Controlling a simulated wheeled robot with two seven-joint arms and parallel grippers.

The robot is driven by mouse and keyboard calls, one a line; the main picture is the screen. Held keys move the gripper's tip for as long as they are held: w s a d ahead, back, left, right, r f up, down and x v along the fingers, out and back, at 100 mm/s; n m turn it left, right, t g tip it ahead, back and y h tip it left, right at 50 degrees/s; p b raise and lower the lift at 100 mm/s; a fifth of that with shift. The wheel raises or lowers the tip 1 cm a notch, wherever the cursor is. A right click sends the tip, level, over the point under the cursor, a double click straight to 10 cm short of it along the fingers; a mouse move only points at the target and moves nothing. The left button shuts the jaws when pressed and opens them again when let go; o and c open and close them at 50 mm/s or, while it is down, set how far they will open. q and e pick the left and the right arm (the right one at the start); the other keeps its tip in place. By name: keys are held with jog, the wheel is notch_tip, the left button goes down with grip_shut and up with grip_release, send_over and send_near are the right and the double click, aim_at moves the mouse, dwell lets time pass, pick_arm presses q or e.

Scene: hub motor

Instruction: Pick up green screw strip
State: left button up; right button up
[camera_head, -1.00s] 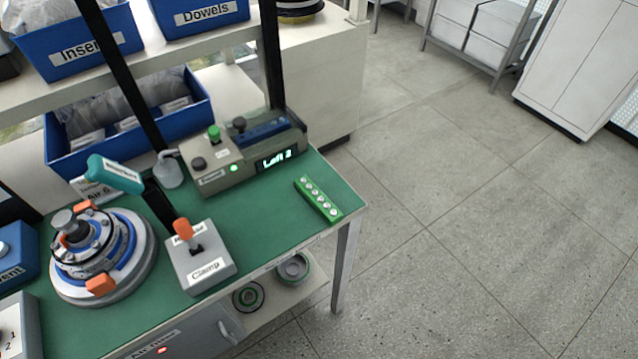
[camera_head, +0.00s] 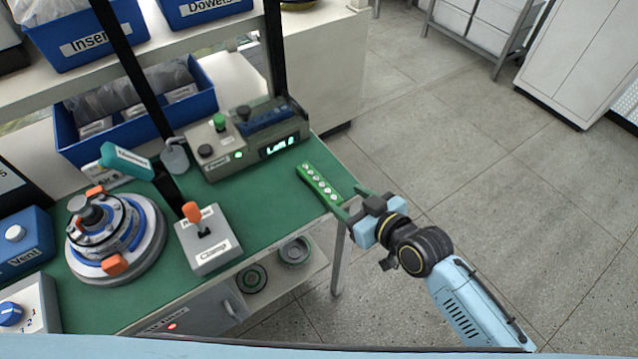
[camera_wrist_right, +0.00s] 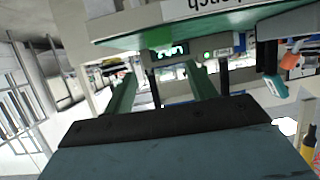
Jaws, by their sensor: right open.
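The green screw strip (camera_head: 320,184) lies flat on the green table top near its right corner in the head view, with a row of pale screws along it. My right gripper (camera_head: 354,203) is open at the table's right edge, its green fingers close to the strip's near end. Whether they touch or straddle that end is unclear. In the right wrist view the two fingers (camera_wrist_right: 163,90) stand apart, and a brighter green patch (camera_wrist_right: 156,39) beyond them may be the strip's end. My left gripper is not in view.
A control box with a lit display (camera_head: 250,140) stands behind the strip. A clamp box with an orange lever (camera_head: 207,240) and a round fixture (camera_head: 115,240) stand to the left. Blue bins (camera_head: 135,115) sit at the back. Open floor lies right of the table.

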aim_at(324, 187)
jog(key=x, duration=0.4)
jog(key=shift+w+a+f, duration=0.1)
jog(key=shift+a, duration=0.05)
jog(key=shift+s+b+x, duration=0.2)
jog(key=shift+b+x, duration=0.4)
jog(key=shift+x, duration=2)
jog(key=shift+a+f, duration=0.15)
jog(key=c, duration=1.1)
